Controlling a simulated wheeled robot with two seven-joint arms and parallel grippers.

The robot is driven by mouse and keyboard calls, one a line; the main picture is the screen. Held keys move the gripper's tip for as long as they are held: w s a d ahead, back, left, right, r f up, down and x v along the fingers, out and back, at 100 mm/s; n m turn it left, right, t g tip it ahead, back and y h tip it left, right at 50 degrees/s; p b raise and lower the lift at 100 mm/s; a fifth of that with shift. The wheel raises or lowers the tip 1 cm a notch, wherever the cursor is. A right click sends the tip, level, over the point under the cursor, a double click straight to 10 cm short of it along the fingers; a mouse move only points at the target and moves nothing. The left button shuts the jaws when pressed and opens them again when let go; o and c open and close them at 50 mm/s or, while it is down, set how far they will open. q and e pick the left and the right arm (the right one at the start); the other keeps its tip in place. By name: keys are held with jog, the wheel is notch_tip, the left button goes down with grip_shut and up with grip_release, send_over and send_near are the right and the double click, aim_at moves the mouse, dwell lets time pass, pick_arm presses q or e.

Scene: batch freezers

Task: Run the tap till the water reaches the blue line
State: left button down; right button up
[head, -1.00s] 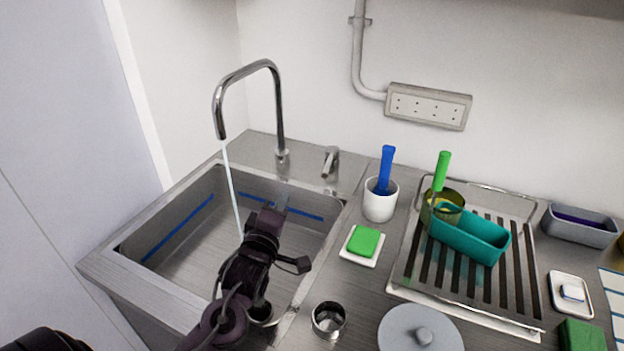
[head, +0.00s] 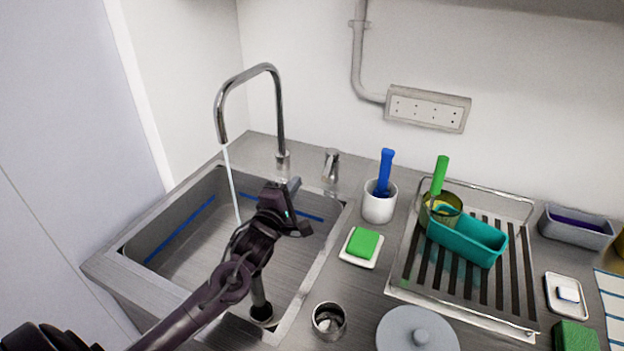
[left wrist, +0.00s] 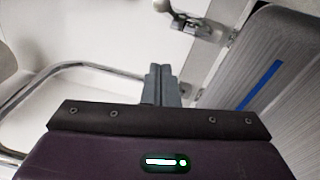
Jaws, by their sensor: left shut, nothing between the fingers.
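The tap (head: 279,115) arches over the steel sink (head: 120,262), and a thin stream of water (head: 231,185) falls from its spout. A blue line (head: 180,230) runs along the sink's inner walls; it also shows in the left wrist view (left wrist: 262,84). I cannot make out the water's surface; the line is visible above the grey bottom. The tap lever (head: 331,166) stands right of the spout's base; it shows at the top of the left wrist view (left wrist: 190,20). My left gripper (head: 293,188) is shut and empty, above the sink, left of and apart from the lever. My right gripper is out of view.
Right of the sink stand a white cup (head: 379,207) with a blue-handled tool, a green sponge (head: 362,243) on a white dish, and a metal cup (head: 329,320). A drying rack (head: 414,283) holds a teal bin (head: 468,240). A grey lid (head: 417,330) lies in front.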

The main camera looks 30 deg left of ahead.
pick_arm(q)
jog(key=w+d, duration=0.1)
jog(key=w+d+p, duration=0.1)
jog(key=d, duration=0.1)
jog(key=shift+w+d+r, duration=0.2)
jog(key=shift+d+r, duration=0.1)
jog(key=shift+r, duration=0.1)
jog(key=w+d, duration=0.2)
jog(key=d, duration=0.4)
jog(key=shift+f, duration=0.15)
dwell(0.5)
